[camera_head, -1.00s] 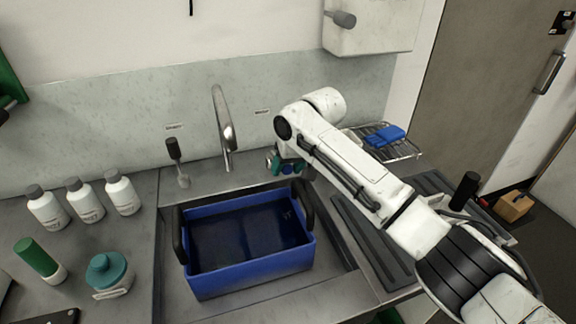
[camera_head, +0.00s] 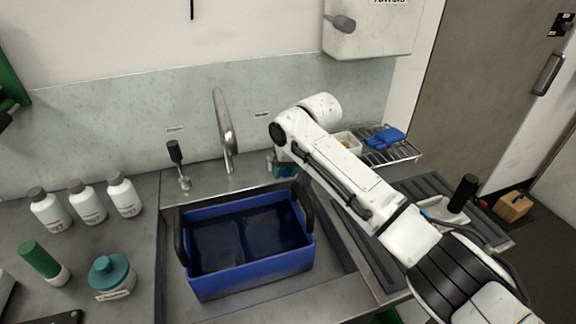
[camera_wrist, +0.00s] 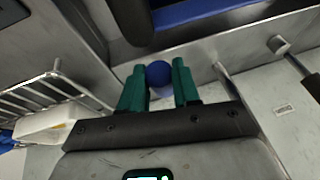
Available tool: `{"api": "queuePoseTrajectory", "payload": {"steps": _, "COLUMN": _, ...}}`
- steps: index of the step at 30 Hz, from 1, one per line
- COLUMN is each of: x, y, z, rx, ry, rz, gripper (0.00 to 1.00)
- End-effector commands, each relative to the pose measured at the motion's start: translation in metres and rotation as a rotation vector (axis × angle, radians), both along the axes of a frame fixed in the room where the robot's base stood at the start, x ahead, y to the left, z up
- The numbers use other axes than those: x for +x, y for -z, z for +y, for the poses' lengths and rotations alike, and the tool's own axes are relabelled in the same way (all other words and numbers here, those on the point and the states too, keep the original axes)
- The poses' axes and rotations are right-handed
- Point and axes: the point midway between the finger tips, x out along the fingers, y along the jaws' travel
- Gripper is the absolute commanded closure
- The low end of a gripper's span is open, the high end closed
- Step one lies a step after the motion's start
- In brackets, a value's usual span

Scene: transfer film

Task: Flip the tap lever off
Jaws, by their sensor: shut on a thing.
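The curved metal tap spout (camera_head: 224,128) rises behind the sink; it shows from above in the wrist view (camera_wrist: 222,78). To its left stands a black-handled fitting (camera_head: 175,152). My gripper (camera_wrist: 160,80) has green fingers shut on a round blue knob (camera_wrist: 158,72), just right of the spout. A pale part shows under the knob; how the knob joins the tap is hidden. In the head view my gripper (camera_head: 283,168) is low behind the sink, mostly covered by my arm, so the knob cannot be made out there. No water stream is visible from the spout.
A blue crate with black handles (camera_head: 250,280) sits in the sink, close below my gripper. A wire rack (camera_head: 405,153) with a blue item stands to the right. Several white bottles (camera_head: 88,203) and a teal-lidded jar (camera_head: 110,275) stand on the left counter.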

Motion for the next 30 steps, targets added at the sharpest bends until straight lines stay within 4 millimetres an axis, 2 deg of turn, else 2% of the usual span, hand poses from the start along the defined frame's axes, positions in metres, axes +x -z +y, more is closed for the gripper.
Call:
{"api": "queuePoseTrajectory", "payload": {"steps": 4, "x": -0.0023, "y": -0.003, "z": 0.0062, "rx": 0.003, "ry": 0.044, "rz": 0.0, "gripper": 1.0}}
{"api": "queuePoseTrajectory", "payload": {"steps": 14, "x": -0.0021, "y": -0.0008, "z": 0.006, "rx": 0.002, "ry": 0.056, "rz": -0.002, "gripper": 1.0}}
{"api": "queuePoseTrajectory", "payload": {"steps": 15, "x": -0.0021, "y": -0.0008, "z": 0.0061, "rx": 0.001, "ry": 0.056, "rz": -0.001, "gripper": 0.65}}
{"api": "queuePoseTrajectory", "payload": {"steps": 22, "x": -0.0021, "y": -0.0006, "z": 0.0058, "rx": 0.001, "ry": 0.055, "rz": -0.001, "gripper": 0.43}}
{"api": "queuePoseTrajectory", "payload": {"steps": 30, "x": -0.0026, "y": -0.0017, "z": 0.0054, "rx": 0.001, "ry": 0.055, "rz": 0.0, "gripper": 0.43}}
